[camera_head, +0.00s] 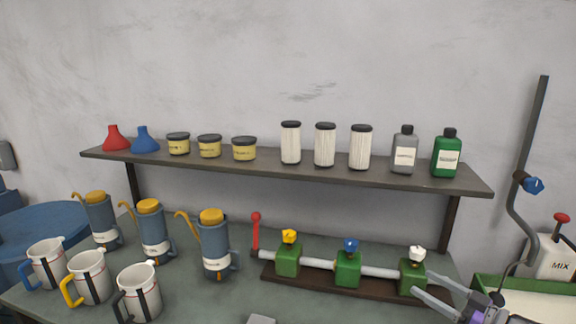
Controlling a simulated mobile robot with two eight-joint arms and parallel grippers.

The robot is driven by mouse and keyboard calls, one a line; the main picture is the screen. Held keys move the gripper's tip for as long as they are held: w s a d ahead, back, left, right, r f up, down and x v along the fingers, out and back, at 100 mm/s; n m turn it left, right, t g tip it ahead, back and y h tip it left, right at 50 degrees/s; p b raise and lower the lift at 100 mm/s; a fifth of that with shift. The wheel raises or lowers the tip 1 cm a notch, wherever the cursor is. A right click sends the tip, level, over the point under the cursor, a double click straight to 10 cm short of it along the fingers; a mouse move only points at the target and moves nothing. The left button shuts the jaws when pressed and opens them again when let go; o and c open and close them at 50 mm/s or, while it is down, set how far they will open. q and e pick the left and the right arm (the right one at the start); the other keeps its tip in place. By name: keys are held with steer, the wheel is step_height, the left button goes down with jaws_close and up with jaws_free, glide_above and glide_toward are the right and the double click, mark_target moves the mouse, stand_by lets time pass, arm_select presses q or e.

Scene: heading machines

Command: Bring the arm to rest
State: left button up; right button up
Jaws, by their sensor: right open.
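My right gripper (421,282) comes in at the lower right. Its two grey fingers are apart, with nothing seen between them. The fingertips show at the right-hand green valve block (411,280), which has a white knob; I cannot tell whether they touch it. My left gripper is not in view.
The bench (200,295) carries a pipe with green valve blocks, a red lever (255,232), several mugs and blue oil cans. A shelf (270,168) behind holds funnels, tins, filters and bottles. A bent rod (530,140) and a tray (535,286) stand at right.

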step_height(320, 180, up, 10)
steer(key=w+a+f+m+t+h+p, duration=0.1)
steer(key=w+a+m+t+h+p, duration=0.1)
steer(key=m+t+h, duration=0.5)
steer(key=s+a+f+g+h+p, duration=0.1)
steer(key=s+a+f+g, duration=0.3)
steer(key=s, duration=0.5)
steer(key=s+a+f+g+h+p, duration=0.2)
steer(key=s+a+f+g, duration=0.3)
steer(key=s+f, duration=0.4)
steer(key=s+a+f+m+g+h+p, duration=0.1)
steer(key=s+a+f+g, duration=0.3)
steer(key=s, duration=0.7)
step_height(320, 180, down, 2)
steer(key=g+p, duration=0.1)
steer(key=g, duration=0.1)
steer(key=shift+a+f+g+h+p, duration=0.2)
steer(key=shift+a+g+h+p, duration=0.1)
steer(key=shift+a+p, duration=0.1)
